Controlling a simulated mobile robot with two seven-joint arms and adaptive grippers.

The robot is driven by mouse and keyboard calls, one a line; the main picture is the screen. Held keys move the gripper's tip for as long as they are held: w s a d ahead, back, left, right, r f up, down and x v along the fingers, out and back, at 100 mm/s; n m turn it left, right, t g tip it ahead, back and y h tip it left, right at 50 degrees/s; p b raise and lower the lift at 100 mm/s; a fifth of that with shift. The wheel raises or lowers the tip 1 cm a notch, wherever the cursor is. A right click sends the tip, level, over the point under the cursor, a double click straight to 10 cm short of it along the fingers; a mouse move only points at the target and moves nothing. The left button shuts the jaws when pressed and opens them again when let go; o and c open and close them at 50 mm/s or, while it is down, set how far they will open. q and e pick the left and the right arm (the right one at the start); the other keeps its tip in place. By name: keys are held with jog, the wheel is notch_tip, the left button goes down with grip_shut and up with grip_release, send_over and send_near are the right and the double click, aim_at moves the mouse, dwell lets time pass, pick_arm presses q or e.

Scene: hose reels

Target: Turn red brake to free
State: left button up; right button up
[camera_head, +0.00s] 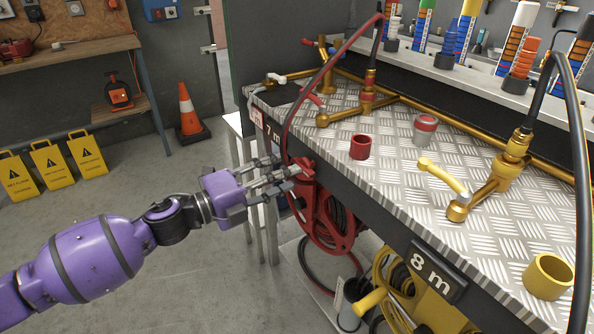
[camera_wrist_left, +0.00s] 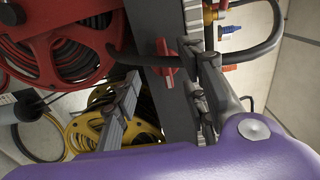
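The red hose reel (camera_head: 335,230) hangs under the workbench's front edge, with black hose wound on it. In the left wrist view the red reel (camera_wrist_left: 62,45) fills the upper left. A small red knob with a lever-like shape, likely the red brake (camera_wrist_left: 165,62), sits on the dark panel beside the reel. My left gripper (camera_head: 283,180) reaches to the reel's upper left side. In the wrist view its two fingers (camera_wrist_left: 163,98) are spread apart, with the knob just beyond the gap between them. I cannot tell whether they touch it. My right gripper is not in view.
A yellow reel (camera_head: 405,280) hangs to the right, below the 8 m sign (camera_head: 437,271). The metal bench top (camera_head: 385,150) carries gold pipes and red and yellow cups. Black hoses hang over the bench edge. An orange cone (camera_head: 189,112) stands at the back left.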

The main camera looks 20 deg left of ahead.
aim_at(306, 166)
pick_arm(q)
jog(key=x, duration=0.3)
jog(key=shift+w+d, duration=0.2)
jog(key=shift+w, duration=0.1)
grip_shut()
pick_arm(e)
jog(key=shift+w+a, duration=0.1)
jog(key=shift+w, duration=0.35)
